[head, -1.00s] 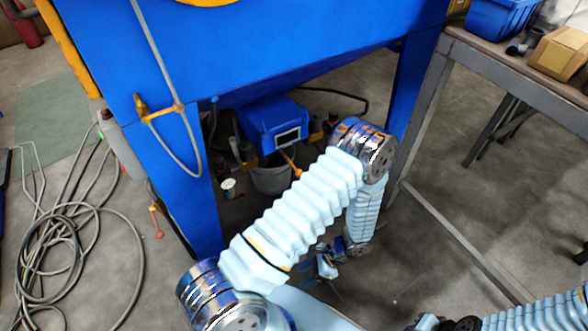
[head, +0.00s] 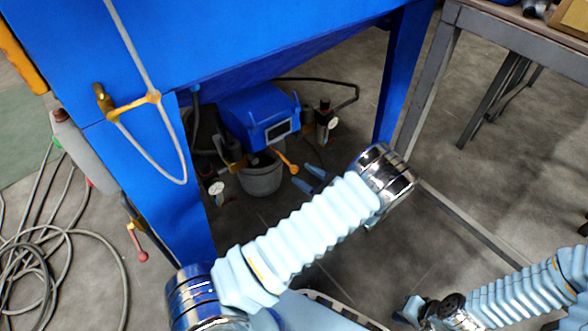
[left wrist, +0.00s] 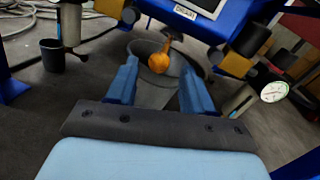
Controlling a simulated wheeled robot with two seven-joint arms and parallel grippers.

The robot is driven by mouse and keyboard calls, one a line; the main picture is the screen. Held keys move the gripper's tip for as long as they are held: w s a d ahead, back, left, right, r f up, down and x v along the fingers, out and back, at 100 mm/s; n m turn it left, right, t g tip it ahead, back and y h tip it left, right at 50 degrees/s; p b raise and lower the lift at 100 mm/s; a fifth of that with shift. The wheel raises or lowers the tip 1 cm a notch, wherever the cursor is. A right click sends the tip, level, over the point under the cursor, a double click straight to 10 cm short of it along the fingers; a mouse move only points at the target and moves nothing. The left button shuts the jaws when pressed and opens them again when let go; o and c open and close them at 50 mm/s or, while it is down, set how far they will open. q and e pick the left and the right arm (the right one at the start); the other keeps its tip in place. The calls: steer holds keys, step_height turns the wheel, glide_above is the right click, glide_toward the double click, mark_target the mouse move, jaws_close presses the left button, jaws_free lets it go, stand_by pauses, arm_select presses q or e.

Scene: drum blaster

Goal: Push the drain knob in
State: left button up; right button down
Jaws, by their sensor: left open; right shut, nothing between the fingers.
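The drain knob (head: 287,160) is orange, on a short stem below the front of a blue box (head: 245,105) under the blaster cabinet. In the left wrist view, the knob (left wrist: 160,63) appears ahead, framed between my finger tips. My left gripper (head: 311,179) is open and empty, just right of the knob in the head view; it also shows in the left wrist view (left wrist: 160,75). I see no contact with the knob. My right gripper (head: 411,309) is shut and empty at the bottom right, far from the knob.
A grey bucket (head: 261,179) stands under the box, behind the knob. Gauges and valves flank it, one gauge showing in the left wrist view (left wrist: 274,91). Blue cabinet legs (head: 403,75) stand either side. A workbench (head: 510,28) is at the right; coiled hoses (head: 50,265) lie left.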

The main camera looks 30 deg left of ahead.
mark_target(295, 168)
arm_select(q)
steer(key=shift+w+a, duration=0.25)
steer(key=shift+a, duration=0.9)
steer(key=shift+w+a, duration=0.2)
steer(key=shift+a, duration=0.95)
steer(key=shift+c, duration=0.5)
jaws_close()
